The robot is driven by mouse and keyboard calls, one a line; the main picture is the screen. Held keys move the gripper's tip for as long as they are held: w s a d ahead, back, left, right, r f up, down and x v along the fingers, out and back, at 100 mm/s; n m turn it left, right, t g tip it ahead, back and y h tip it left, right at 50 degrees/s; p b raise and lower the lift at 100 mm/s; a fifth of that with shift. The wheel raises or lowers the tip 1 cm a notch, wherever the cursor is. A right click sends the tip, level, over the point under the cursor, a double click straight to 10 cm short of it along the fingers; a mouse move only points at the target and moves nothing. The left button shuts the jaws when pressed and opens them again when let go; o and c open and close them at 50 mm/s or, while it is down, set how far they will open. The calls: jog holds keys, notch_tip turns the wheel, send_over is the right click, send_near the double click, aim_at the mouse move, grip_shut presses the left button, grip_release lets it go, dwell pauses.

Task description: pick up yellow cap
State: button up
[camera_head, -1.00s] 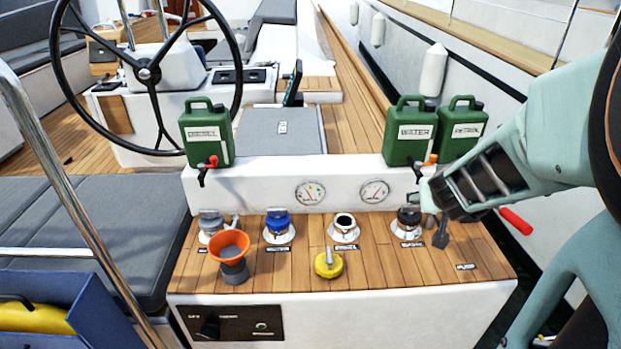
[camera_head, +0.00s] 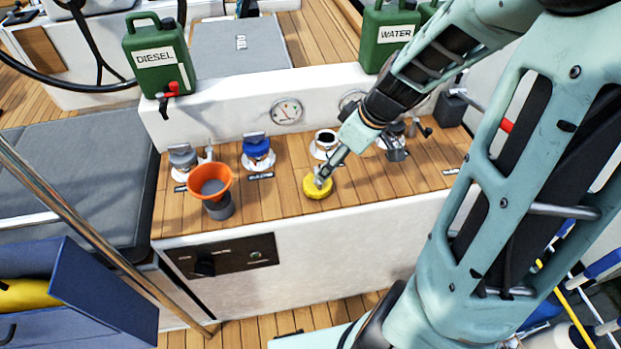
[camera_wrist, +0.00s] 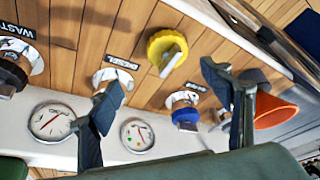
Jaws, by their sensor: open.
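The yellow cap (camera_head: 317,186) lies on the wooden top of the console, near its front edge. It is round with a ridged rim and a grey handle standing on it. In the wrist view the yellow cap (camera_wrist: 167,50) shows beyond the fingertips, between the two fingers in the picture. My gripper (camera_head: 323,177) reaches down from the upper right, its tips over the cap in the head view. In the wrist view my gripper (camera_wrist: 160,85) is open with nothing between its fingers. I cannot tell whether a finger touches the cap.
An uncapped filler (camera_head: 325,140) labelled DIESEL is just behind the cap. A blue-capped filler (camera_head: 257,150), a grey-capped filler (camera_head: 183,158) and an orange funnel (camera_head: 209,182) stand to the left. A green diesel can (camera_head: 158,56) and a water can (camera_head: 387,40) stand behind.

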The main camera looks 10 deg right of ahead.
aim_at(317, 181)
jog(key=b+x, duration=0.1)
jog(key=x, duration=0.2)
jog(key=b+x, duration=0.1)
jog(key=x, duration=0.3)
jog(key=a+x, duration=0.1)
jog(key=x, duration=0.3)
jog(key=shift+s+a+b, duration=0.1)
jog(key=shift+s+b, duration=0.3)
jog(key=shift+s, duration=0.05)
jog(key=shift+r, duration=0.1)
jog(key=c, duration=1.3)
